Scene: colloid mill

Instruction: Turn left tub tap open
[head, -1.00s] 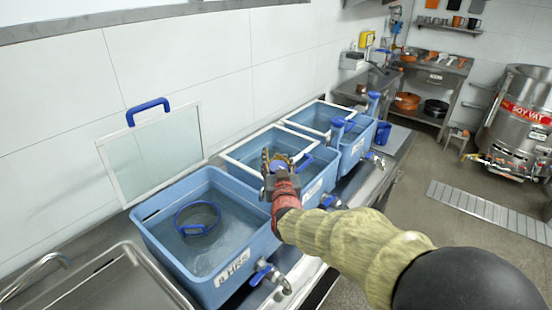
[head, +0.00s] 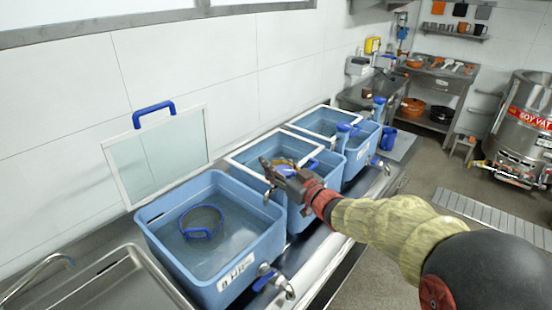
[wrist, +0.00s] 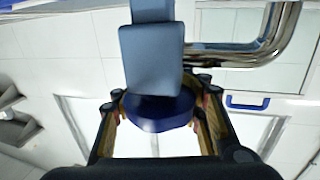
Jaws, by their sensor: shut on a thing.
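The left tub (head: 180,262) is a blue tub holding water and a round blue-rimmed sieve (head: 201,221). Its tap, with blue handle (head: 263,281) and metal spout (head: 289,292), is low on the front wall, right of the label. My gripper (head: 280,168) is above the middle tub, well above and apart from that tap. In the wrist view my gripper (wrist: 158,110) is shut on a dark blue rounded part (wrist: 158,112). A grey-blue block (wrist: 152,60) and a bent chrome tube (wrist: 260,45) show in front of it. I cannot tell what whole thing this is.
The middle tub (head: 307,212) and right tub (head: 362,158) stand in a row beyond. A framed panel with blue handle (head: 155,155) leans on the wall. A metal sink (head: 110,285) is at lower left.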

